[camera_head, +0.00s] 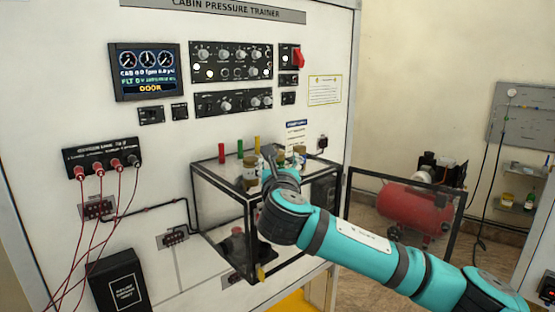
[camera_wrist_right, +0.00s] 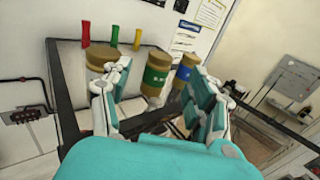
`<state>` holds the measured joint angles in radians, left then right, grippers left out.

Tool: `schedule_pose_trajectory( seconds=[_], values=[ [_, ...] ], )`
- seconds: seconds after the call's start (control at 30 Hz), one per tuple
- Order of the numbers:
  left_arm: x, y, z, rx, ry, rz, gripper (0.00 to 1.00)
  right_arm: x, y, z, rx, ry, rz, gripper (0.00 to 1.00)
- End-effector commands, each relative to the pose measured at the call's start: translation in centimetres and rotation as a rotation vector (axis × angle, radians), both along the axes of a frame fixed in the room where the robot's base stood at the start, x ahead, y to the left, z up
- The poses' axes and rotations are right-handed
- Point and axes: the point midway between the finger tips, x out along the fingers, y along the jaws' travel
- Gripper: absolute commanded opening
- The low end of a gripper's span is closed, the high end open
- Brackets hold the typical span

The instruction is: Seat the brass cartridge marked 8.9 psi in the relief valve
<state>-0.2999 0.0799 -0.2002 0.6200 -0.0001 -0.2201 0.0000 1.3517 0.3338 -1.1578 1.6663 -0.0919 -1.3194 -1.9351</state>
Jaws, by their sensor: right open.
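A brass cartridge with a green band (camera_wrist_right: 157,74) stands between the fingers of my right gripper (camera_wrist_right: 160,95) in the right wrist view. Its white marking is too small to read surely. A brass cartridge with a blue band (camera_wrist_right: 185,70) is just right of it, near the right finger. Another brass cartridge (camera_wrist_right: 101,62) is partly hidden behind the left finger. In the head view my right gripper (camera_head: 269,165) is over the top of the framed box, among the cartridges. It is open, and no contact with the green one is clear. I cannot surely pick out the relief valve.
The black-framed box (camera_head: 222,188) stands against the trainer panel (camera_head: 170,25). Red, green and yellow upright pieces (camera_wrist_right: 112,38) stand behind the cartridges. Red leads (camera_head: 100,205) hang at left. A red tank (camera_head: 413,208) is on the floor at right.

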Motion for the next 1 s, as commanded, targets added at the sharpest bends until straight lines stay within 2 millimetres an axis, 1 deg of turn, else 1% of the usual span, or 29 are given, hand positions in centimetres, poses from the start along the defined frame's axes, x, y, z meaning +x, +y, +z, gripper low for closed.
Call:
schedule_pose_trajectory(
  seconds=[0.17, 0.4, 0.5, 0.6, 0.8, 0.83, 0.87, 1.0],
  values=[
    [0.0, 0.0, 0.5, 0.0, 0.0, 0.0, 0.4, 1.1, 0.0, 0.1, 0.0, 0.001, -0.001, 0.61],
    [0.0, 0.0, 2.0, 0.0, 0.0, 0.0, 0.4, 4.7, -0.2, 0.2, 0.0, 0.002, -0.001, 0.61],
    [0.0, 0.0, 2.3, 0.0, 0.0, 0.0, 0.4, 5.7, -0.2, 0.1, 0.0, 0.001, -0.001, 0.61],
    [0.0, 0.0, 2.4, 0.0, 0.0, 0.0, 0.4, 6.2, -0.2, 0.0, 0.0, 0.001, 0.001, 0.61],
    [0.0, 0.0, 2.3, 0.0, 0.0, 0.0, 0.4, 6.2, -0.2, -0.1, 0.001, 0.0, 0.002, 0.61],
    [0.0, 0.0, 2.3, 0.0, 0.0, 0.0, 0.4, 6.2, -0.2, -0.1, 0.001, 0.0, 0.002, 0.59],
    [0.0, 0.0, 2.3, 0.0, 0.0, 0.0, 0.4, 6.2, -0.2, -0.1, 0.001, 0.0, 0.002, 0.55],
    [0.0, 0.0, 2.3, 0.0, 0.0, 0.0, 0.4, 6.2, -0.2, -0.1, 0.001, 0.0, 0.001, 0.37]
  ],
)
